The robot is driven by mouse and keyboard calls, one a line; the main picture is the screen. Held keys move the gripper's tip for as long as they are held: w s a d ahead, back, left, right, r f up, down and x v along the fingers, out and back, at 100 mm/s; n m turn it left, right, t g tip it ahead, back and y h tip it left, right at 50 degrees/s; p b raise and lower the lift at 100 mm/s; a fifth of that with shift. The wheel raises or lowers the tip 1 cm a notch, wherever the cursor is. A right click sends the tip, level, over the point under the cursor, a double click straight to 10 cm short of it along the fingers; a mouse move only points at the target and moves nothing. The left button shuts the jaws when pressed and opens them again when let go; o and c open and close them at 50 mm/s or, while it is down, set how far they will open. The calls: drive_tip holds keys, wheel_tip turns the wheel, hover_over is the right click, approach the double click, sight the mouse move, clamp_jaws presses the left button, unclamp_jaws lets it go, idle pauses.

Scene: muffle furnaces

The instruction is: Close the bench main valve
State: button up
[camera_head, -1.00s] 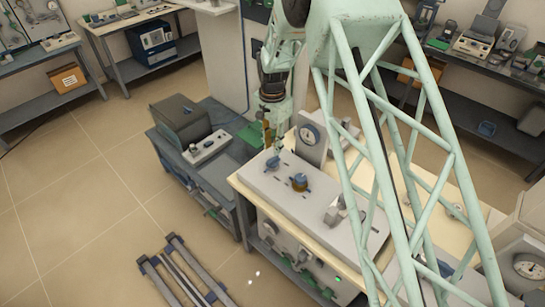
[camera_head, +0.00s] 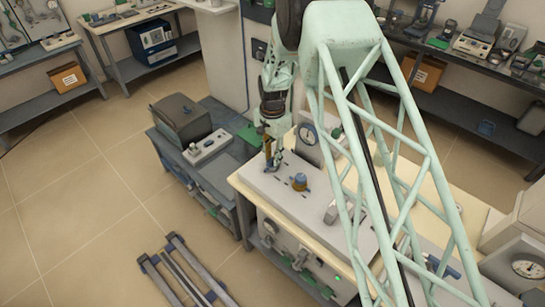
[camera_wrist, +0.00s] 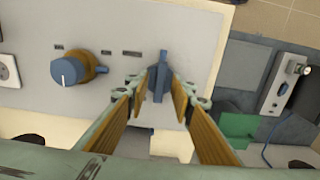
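A blue lever handle (camera_wrist: 160,76) stands on the light grey panel of the bench unit, near the panel's end; which label names it is too small to read. A round blue knob on a brass base (camera_wrist: 76,70) sits to its left, and it also shows in the head view (camera_head: 299,183). My gripper (camera_wrist: 162,88) is open, with one finger on each side of the lever handle. I cannot tell whether either finger touches it. In the head view my gripper (camera_head: 270,158) points down at the panel's far left corner and largely hides the lever handle.
A grey lever (camera_head: 335,210) is farther right on the panel. A lower bench with a dark box (camera_head: 180,118) and a small grey device (camera_head: 207,148) is to the left.

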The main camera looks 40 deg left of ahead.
drive_tip(key=shift+c, duration=0.4)
clamp_jaws()
